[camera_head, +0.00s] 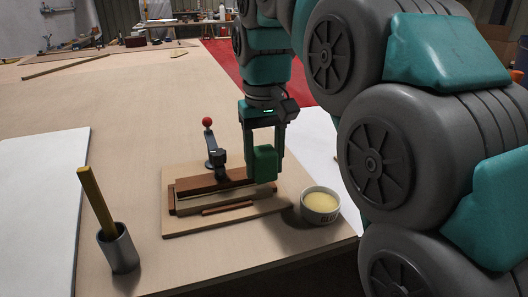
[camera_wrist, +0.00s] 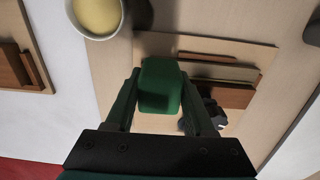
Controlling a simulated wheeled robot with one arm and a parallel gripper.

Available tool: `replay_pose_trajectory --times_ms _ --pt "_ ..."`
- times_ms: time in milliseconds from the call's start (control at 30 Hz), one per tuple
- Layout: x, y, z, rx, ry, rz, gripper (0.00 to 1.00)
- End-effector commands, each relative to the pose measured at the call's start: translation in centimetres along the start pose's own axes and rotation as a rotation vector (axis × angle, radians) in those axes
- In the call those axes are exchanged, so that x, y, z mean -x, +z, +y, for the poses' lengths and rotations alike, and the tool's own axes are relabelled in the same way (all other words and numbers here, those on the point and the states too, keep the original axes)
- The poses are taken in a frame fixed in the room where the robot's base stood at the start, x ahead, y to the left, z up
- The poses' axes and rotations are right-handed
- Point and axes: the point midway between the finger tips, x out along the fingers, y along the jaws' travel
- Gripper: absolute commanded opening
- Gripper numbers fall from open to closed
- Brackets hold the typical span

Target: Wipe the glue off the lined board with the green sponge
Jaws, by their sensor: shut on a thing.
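My gripper (camera_head: 264,160) points down over the right part of a light wooden board (camera_head: 182,224) and is shut on the green sponge (camera_head: 263,164). In the wrist view the sponge (camera_wrist: 160,88) sits between both fingers. Brown wood strips (camera_head: 212,184) lie on the board, with a paler strip along the front one. The sponge is close to the right end of these strips; I cannot tell whether it touches them. The board also shows in the wrist view (camera_wrist: 240,50), partly hidden by the sponge. I cannot make out glue on the board.
A black clamp with a red knob (camera_head: 208,123) stands on the board behind the strips. A white pot of pale yellow glue (camera_head: 320,207) is at the board's right corner. A grey cup (camera_head: 118,250) with a yellow stick stands front left. A white sheet (camera_head: 40,195) lies left.

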Motion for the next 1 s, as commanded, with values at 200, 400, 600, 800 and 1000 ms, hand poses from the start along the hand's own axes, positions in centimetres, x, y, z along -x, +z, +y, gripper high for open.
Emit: replay_pose_trajectory --times_ms 200,400,600,800,1000 --pt "-3.4 0.2 -0.1 0.001 0.0 -0.005 0.1" --pt "-2.7 0.1 -3.0 0.002 0.002 -0.003 0.1" --pt "-2.7 0.0 -5.2 0.002 0.0 -0.003 0.1" --pt "-2.8 0.0 -6.3 0.0 0.001 -0.003 0.1" --pt "-2.8 0.0 -6.6 0.0 0.0 -0.003 0.1"
